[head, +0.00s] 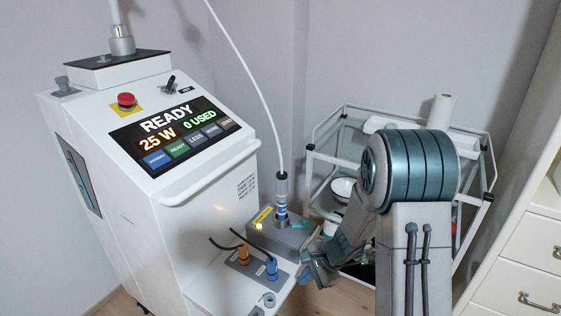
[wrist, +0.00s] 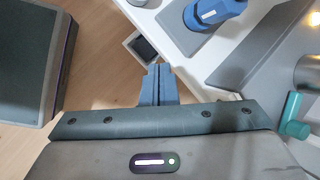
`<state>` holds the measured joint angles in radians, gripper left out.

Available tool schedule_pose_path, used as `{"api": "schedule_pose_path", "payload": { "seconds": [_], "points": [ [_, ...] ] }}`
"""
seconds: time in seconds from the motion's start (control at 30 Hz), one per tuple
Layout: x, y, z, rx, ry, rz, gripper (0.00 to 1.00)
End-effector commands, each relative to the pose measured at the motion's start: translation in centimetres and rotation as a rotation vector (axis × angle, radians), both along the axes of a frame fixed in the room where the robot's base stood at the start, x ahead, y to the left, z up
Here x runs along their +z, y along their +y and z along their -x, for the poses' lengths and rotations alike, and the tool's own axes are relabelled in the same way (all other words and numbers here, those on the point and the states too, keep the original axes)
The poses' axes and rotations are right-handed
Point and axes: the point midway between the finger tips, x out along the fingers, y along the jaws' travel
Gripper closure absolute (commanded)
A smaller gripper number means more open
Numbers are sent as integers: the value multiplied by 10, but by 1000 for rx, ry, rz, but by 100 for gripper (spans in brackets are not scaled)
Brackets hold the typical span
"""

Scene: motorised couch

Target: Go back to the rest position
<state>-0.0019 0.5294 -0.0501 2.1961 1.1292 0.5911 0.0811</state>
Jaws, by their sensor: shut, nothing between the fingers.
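My gripper (head: 314,274) is low in front of the white console (head: 180,200), to the right of its lower shelf. In the wrist view its blue fingers (wrist: 158,72) are together with nothing between them. The blue connector (wrist: 212,12) is ahead and to the right of the fingertips, apart from them. My arm rises at the right of the head view and hides part of the trolley behind it.
The console screen (head: 170,133) reads READY, 25 W, 0 USED. A handpiece (head: 281,200) with a white cable stands upright in a grey block (head: 285,240). A glass trolley (head: 335,130) and white drawers (head: 530,265) flank my arm.

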Motion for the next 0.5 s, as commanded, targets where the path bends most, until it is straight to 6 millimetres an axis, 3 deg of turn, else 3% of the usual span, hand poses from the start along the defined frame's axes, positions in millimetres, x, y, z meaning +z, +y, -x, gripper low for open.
{"api": "schedule_pose_path", "payload": {
  "seconds": [0.03, 0.1, 0.5],
  "points": [
    [30, 1, 4, 49, -30, 8, 100],
    [58, 2, 12, 119, -62, 21, 100],
    [198, -9, 74, 506, -227, 170, 100]
  ]
}}
